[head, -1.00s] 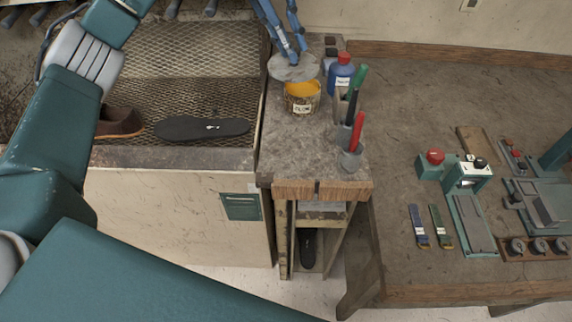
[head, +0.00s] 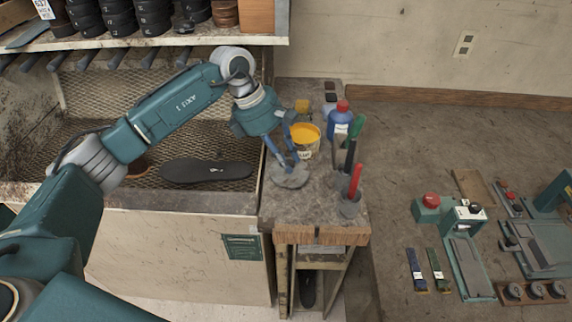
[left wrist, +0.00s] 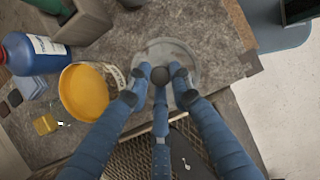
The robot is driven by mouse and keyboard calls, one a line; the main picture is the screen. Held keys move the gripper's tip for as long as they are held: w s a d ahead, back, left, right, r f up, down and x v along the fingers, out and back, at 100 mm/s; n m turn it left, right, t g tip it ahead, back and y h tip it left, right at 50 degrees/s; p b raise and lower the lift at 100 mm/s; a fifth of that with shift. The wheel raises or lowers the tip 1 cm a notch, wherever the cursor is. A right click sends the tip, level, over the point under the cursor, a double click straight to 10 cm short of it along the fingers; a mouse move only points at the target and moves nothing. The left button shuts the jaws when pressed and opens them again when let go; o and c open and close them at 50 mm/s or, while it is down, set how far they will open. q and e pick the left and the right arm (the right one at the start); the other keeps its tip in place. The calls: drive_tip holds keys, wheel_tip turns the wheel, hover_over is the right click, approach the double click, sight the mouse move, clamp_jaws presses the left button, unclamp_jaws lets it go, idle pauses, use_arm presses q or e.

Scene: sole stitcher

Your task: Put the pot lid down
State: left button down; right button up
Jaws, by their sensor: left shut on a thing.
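The pot lid (head: 291,178) is a round grey disc with a dark knob, held over the front left part of the small grey stand. It also shows in the left wrist view (left wrist: 187,50). My left gripper (head: 287,160) has its blue fingers closed around the lid's knob; it also shows in the left wrist view (left wrist: 168,76). The lid is at or very close to the stand's top; I cannot tell whether it touches. The glue pot (head: 304,140), with yellow contents, stands uncovered behind the lid; it also shows in the left wrist view (left wrist: 86,92).
A blue bottle (head: 340,121) with a red cap stands behind right of the pot. Upright tools in grey cups (head: 350,207) stand right of the lid. A black sole (head: 207,171) lies on the mesh at left. The stand's front wooden edge (head: 322,236) is clear.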

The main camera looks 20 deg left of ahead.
use_arm(q)
wheel_tip(320, 180, down, 3)
drive_tip(key=shift+s+f+p, duration=0.1)
drive_tip(key=shift+f+p, duration=0.1)
drive_tip(key=shift+p, duration=0.3)
drive_tip(key=shift+f, duration=0.1)
drive_tip(key=shift+f+b, duration=0.15)
drive_tip(key=shift+b, duration=0.15)
drive_tip(key=c, duration=1.5)
unclamp_jaws()
drive_tip(key=shift+c, duration=0.2)
drive_tip(key=shift+r, duration=0.35)
drive_tip(key=b+v, duration=0.4)
drive_tip(key=v, duration=0.8)
use_arm(e)
drive_tip(key=shift+w+a+f, duration=0.15)
drive_tip(key=shift+w+f, duration=0.1)
drive_tip(key=shift+f, duration=0.6)
drive_tip(key=shift+w+a+f, duration=0.15)
drive_tip(key=shift+w+f, duration=0.05)
drive_tip(key=shift+f, duration=0.6)
use_arm(q)
drive_tip(key=shift+f, duration=0.15)
use_arm(e)
drive_tip(key=shift+a, duration=0.25)
use_arm(q)
drive_tip(key=shift+f, duration=0.1)
use_arm(e)
drive_tip(key=shift+s, duration=0.1)
